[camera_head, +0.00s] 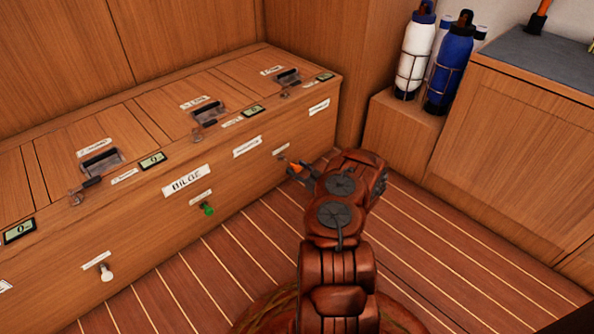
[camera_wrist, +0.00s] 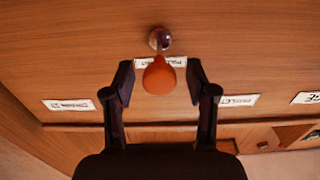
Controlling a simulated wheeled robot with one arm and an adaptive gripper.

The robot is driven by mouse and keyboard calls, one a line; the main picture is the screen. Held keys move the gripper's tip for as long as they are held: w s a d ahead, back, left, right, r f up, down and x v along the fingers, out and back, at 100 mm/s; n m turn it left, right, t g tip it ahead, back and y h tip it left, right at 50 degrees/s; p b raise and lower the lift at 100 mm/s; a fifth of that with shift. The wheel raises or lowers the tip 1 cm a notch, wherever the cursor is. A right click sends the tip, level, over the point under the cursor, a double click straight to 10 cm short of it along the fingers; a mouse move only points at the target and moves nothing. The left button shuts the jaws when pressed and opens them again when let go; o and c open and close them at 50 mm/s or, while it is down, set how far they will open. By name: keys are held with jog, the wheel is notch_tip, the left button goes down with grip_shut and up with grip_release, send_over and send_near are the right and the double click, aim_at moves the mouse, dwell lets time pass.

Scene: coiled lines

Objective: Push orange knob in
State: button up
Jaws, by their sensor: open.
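The orange knob (camera_wrist: 159,77) shows in the wrist view, standing out from the wooden bench front between my two open fingers. In the head view the orange knob (camera_head: 296,168) is a small orange shape at the right end of the bench front, partly hidden by my gripper (camera_head: 300,173). In the wrist view my gripper (camera_wrist: 160,82) is open, with one finger on each side of the knob and a visible gap on both sides. A white label (camera_wrist: 178,62) lies behind the knob. I cannot tell whether the knob touches anything.
A green knob (camera_head: 208,209) and a white knob (camera_head: 106,272) stick out farther left on the bench front. A BILGE label (camera_head: 186,180) sits above the green one. A cabinet (camera_head: 510,150) and bottles (camera_head: 416,55) stand at the right. Striped floor (camera_head: 200,285) is clear before the bench.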

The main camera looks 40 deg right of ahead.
jog(key=shift+c, duration=0.2)
grip_shut()
dwell(0.4)
